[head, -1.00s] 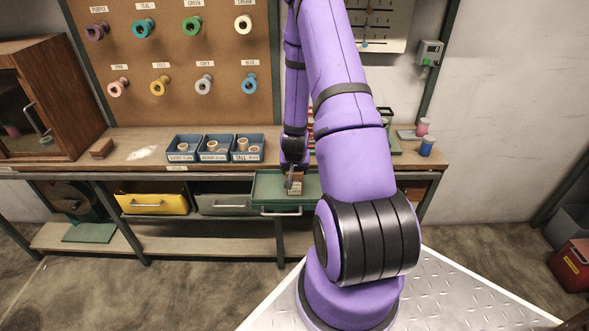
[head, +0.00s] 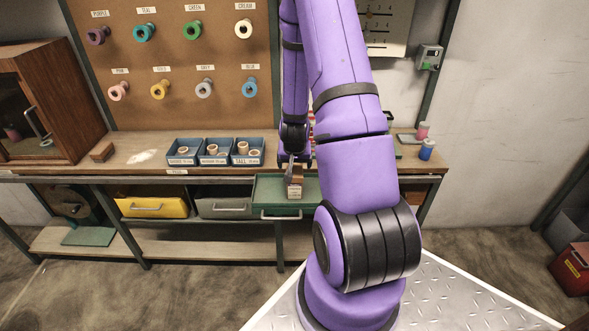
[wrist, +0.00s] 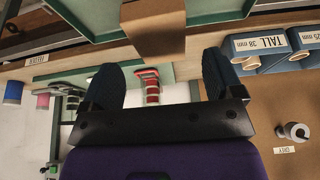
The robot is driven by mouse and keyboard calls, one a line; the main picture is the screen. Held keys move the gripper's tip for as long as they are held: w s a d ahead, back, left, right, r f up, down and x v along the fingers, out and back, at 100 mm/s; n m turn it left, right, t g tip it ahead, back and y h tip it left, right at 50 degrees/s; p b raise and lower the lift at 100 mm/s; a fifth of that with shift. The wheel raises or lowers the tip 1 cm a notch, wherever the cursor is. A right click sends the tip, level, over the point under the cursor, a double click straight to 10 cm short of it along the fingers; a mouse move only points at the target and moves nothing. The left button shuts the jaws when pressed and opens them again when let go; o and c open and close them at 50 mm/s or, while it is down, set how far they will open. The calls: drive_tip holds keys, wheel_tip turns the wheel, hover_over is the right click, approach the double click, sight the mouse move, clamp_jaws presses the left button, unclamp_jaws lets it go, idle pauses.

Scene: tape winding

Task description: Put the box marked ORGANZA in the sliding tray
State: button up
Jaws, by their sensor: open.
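A small brown box with a pale label (head: 295,188) stands in the green sliding tray (head: 268,193), which is pulled out from under the workbench. Its lettering is too small to read. In the wrist view the brown box (wrist: 152,28) lies just beyond my fingertips, with the green tray (wrist: 225,10) around it. My gripper (head: 292,164) is above the box in the head view. In the wrist view my gripper (wrist: 160,62) has its two dark fingers spread wide with nothing between them, apart from the box.
A yellow drawer (head: 152,206) and a grey drawer (head: 224,206) sit left of the tray. Blue bins of spools (head: 214,152) and a small brown block (head: 102,151) stand on the bench (head: 130,140). A wooden cabinet (head: 45,100) is at the left.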

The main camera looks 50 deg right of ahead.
drive_tip(key=v, duration=0.5)
drive_tip(key=shift+a+r, duration=0.1)
drive_tip(key=shift+r, duration=0.05)
drive_tip(key=a+r+n+t+y, duration=0.1)
drive_tip(key=a+r+n, duration=0.2)
drive_tip(key=a+r, duration=0.65)
drive_tip(key=a+r+n+t+y, duration=0.1)
drive_tip(key=a+r+n+y, duration=0.1)
drive_tip(key=a+r, duration=0.75)
drive_tip(key=s+a+r+n, duration=0.2)
drive_tip(key=s+a+r, duration=0.2)
drive_tip(key=s+r, duration=0.3)
drive_tip(key=s+a+r+n, duration=0.3)
drive_tip(key=s+a+r, duration=0.1)
drive_tip(key=s+r, duration=0.4)
drive_tip(key=shift+s+a, duration=0.3)
drive_tip(key=shift+s, duration=0.3)
